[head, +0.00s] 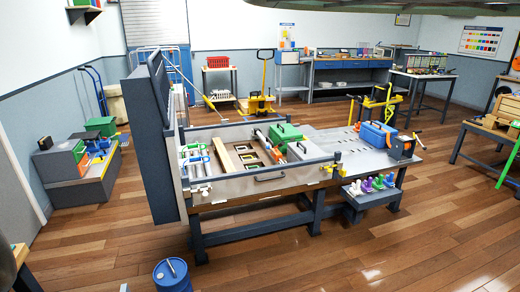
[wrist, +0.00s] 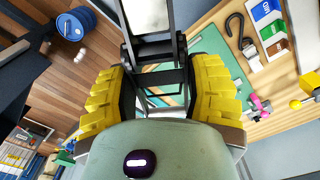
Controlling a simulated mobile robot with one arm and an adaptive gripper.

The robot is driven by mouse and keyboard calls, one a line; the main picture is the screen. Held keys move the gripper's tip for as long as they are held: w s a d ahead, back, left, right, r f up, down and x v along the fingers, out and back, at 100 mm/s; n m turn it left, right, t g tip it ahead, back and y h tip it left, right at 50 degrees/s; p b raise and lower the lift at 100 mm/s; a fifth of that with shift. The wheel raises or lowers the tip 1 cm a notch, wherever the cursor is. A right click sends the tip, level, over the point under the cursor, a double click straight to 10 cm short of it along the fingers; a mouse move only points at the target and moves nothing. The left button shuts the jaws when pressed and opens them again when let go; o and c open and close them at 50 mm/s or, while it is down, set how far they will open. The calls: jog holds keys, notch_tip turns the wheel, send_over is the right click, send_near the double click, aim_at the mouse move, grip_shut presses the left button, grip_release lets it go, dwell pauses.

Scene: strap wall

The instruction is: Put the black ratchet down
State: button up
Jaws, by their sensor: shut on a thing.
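In the wrist view, the black ratchet (wrist: 133,50) sits between the two yellow-padded fingers of my gripper (wrist: 158,88). My gripper is shut on it. The ratchet is a black frame with open gaps and a pale grey part at its top end. Behind it lies a wooden board or bench top (wrist: 218,28) with a green mat (wrist: 215,58). I cannot tell how far the ratchet is from that surface. Neither the ratchet nor my gripper's fingers show in the head view.
On the wooden top lie a dark hook (wrist: 236,30), a blue-and-white item (wrist: 265,10) and a pink piece (wrist: 260,104). A blue drum (wrist: 77,25) stands on the floor; it also shows in the head view (head: 172,277).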

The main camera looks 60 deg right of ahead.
jog(key=d+r+p, duration=0.1)
jog(key=r, duration=0.2)
jog(key=d+r+m+p, duration=0.1)
jog(key=d+r, duration=0.1)
jog(key=r, duration=0.2)
jog(key=w+d+r+m+p, duration=0.1)
jog(key=r, duration=0.2)
jog(key=shift+w+d+r, duration=0.1)
jog(key=shift+d+r, duration=0.05)
jog(key=shift+m, duration=0.8)
jog(key=r+p, duration=1.3)
jog(key=r, duration=0.2)
jog(key=s+d+r+p, duration=0.1)
jog(key=r+p, duration=1.3)
jog(key=s+r+p, duration=0.1)
jog(key=r+p, duration=1.2)
jog(key=r, duration=0.2)
jog(key=shift+s+d+r, duration=0.2)
jog(key=shift+d+r, duration=0.15)
